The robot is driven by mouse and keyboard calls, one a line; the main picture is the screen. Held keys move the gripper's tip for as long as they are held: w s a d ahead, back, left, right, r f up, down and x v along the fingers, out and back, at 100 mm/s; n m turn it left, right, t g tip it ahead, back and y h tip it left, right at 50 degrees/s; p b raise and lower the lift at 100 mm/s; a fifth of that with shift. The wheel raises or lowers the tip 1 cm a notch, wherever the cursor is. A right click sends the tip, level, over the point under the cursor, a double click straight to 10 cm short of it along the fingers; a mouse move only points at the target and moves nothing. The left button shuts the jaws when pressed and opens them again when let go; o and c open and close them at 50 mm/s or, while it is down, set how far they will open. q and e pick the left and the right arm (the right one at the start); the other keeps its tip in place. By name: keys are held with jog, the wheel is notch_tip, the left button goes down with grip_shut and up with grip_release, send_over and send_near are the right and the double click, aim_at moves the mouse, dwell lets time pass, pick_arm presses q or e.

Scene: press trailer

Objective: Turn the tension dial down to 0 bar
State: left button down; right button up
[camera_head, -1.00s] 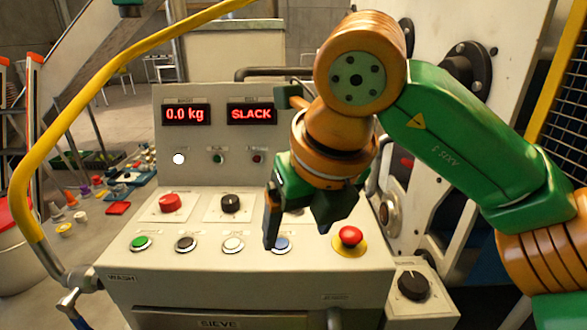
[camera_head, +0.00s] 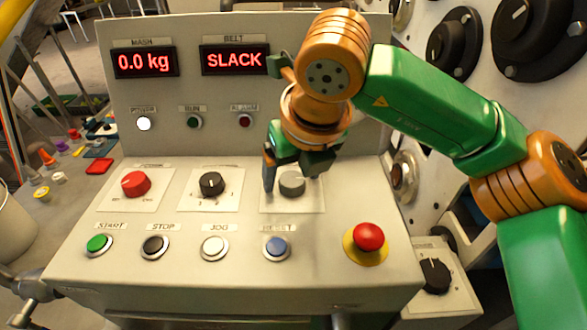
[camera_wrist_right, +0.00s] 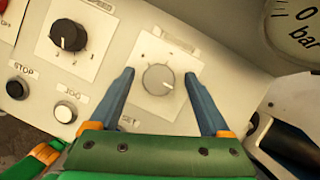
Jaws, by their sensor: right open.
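A grey dial (camera_head: 292,184) sits on a white plate at the right end of the console's dial row. Its label is not readable, so I cannot confirm it is the tension dial. My right gripper (camera_head: 293,178) points down at this dial, open. In the right wrist view the grey dial (camera_wrist_right: 158,78) shows between the two spread fingertips (camera_wrist_right: 159,73), with clear gaps on both sides. A gauge marked "0 bar" (camera_wrist_right: 300,35) shows partly at the upper right; its needle is not visible.
A red dial (camera_head: 136,184) and a black dial (camera_head: 212,184) stand to the left. Start, stop, jog and blue buttons (camera_head: 276,248) line the front, beside a red mushroom button (camera_head: 368,237). The belt display (camera_head: 235,60) reads SLACK. A black knob (camera_head: 435,275) is on a side box.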

jog(key=shift+s+r, duration=0.1)
jog(key=shift+s, duration=0.1)
jog(key=c, duration=0.6)
grip_shut()
jog(key=shift+n, duration=0.3)
